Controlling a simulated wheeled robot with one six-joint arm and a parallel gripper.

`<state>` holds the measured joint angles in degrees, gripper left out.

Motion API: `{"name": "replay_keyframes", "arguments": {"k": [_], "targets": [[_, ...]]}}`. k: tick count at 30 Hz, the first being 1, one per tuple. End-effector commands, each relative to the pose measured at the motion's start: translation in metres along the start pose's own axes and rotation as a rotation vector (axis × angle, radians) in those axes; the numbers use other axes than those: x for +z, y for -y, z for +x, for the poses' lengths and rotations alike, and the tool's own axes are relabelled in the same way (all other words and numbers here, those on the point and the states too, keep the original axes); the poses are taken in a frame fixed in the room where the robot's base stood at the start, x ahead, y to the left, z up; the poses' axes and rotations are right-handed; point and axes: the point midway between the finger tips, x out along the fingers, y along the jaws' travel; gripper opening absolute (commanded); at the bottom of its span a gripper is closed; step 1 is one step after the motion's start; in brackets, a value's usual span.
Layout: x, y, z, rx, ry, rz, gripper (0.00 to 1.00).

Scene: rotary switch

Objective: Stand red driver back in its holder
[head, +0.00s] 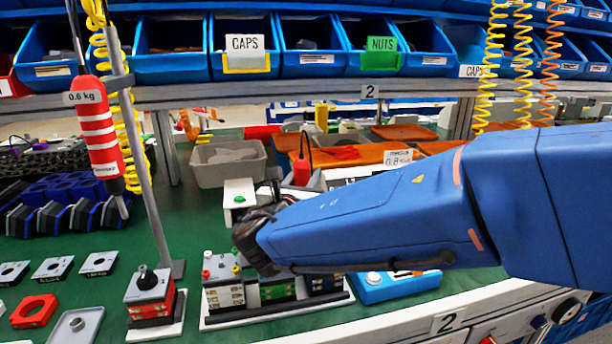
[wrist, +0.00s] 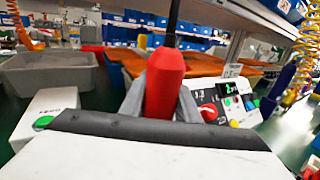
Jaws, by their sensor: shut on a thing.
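The red driver (wrist: 165,85) stands roughly upright between the two grey fingers of my gripper (wrist: 162,105) in the wrist view, with a dark shaft or cord rising from its top. In the head view its red body (head: 301,172) shows just behind my blue arm; my gripper (head: 270,205) is partly hidden there. The driver's lower end is hidden, and I cannot make out its holder or whether the driver touches it. Another red, white-striped driver (head: 97,125) hangs at the left, marked 0.6 kg.
A white block with a green button (head: 238,196) stands left of my gripper. A grey bin (head: 228,165) and orange trays (head: 345,155) lie behind. A control panel (wrist: 225,103) is right of the driver. Switch parts (head: 222,290) stand below my gripper, and a pole (head: 145,160) stands left.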

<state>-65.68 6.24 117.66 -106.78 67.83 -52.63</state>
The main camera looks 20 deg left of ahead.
Motion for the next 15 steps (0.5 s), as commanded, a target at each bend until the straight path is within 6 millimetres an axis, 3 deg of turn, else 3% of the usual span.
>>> {"name": "replay_keyframes", "arguments": {"k": [15], "targets": [[-0.0038, 0.0, 0.0, 0.0, 0.001, 0.001, 0.0]]}}
